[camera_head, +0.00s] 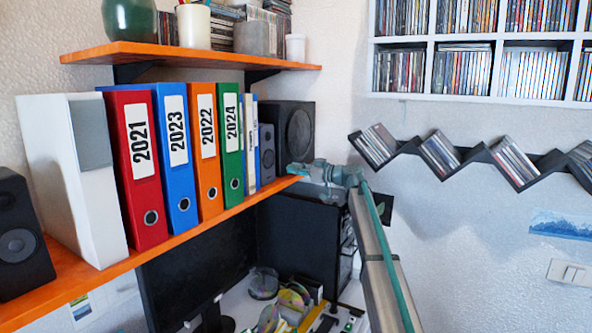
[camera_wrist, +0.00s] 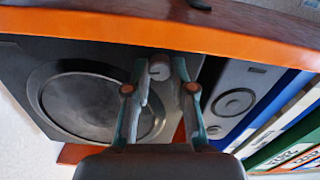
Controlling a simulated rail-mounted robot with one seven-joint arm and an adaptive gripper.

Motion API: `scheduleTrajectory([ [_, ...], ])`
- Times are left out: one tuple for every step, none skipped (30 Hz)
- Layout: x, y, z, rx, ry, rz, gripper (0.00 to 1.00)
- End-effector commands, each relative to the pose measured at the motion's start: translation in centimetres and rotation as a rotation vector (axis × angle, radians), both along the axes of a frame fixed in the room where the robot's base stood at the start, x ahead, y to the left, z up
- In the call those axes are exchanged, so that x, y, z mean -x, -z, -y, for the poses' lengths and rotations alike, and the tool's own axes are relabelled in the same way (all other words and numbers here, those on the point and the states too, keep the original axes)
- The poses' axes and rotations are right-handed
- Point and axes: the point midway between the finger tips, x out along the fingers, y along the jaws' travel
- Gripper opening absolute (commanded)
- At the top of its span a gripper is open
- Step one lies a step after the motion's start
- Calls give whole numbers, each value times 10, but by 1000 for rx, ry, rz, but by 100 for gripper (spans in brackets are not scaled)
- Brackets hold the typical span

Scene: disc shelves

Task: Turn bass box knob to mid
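The bass box is a black speaker (camera_head: 294,122) at the right end of the lower orange shelf. The wrist view shows it upside down, with its large round cone (camera_wrist: 95,105) at the left. The bass box knob (camera_wrist: 159,68) is a small grey round knob on the box's front, close to the shelf edge. My gripper (camera_wrist: 160,66) is open, with one finger on each side of the knob and no clear contact. In the head view, my gripper (camera_head: 297,172) is at the box's lower front and hides the knob. The knob's pointer is too small to read.
The orange shelf (camera_wrist: 240,40) edge runs close to my fingertips. A grey speaker (camera_wrist: 238,95) stands beside the bass box, then several binders, including a green one (camera_head: 230,130). A monitor (camera_head: 200,260) and a cluttered desk lie below. Open air lies right of my arm.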

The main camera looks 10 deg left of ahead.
Motion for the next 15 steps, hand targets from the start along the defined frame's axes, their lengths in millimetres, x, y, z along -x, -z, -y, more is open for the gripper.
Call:
scheduleTrajectory([
  [0,0,0,0,0,0,6],
  [0,0,0,0,0,0,1],
  [0,0,0,0,0,0,0],
  [0,0,0,0,0,0,0],
  [0,0,0,0,0,0,0],
  [0,0,0,0,0,-1,0],
  [0,0,0,-1,0,-2,0],
  [0,0,0,-1,0,-3,0],
  [0,0,0,-3,0,-6,0],
  [0,0,0,-4,0,-10,0],
  [0,0,0,-6,0,-15,0],
  [0,1,0,-10,0,-23,0],
  [0,1,0,-13,0,-30,0],
  [0,1,0,-17,0,-39,0],
  [0,1,0,-23,0,-53,0],
])
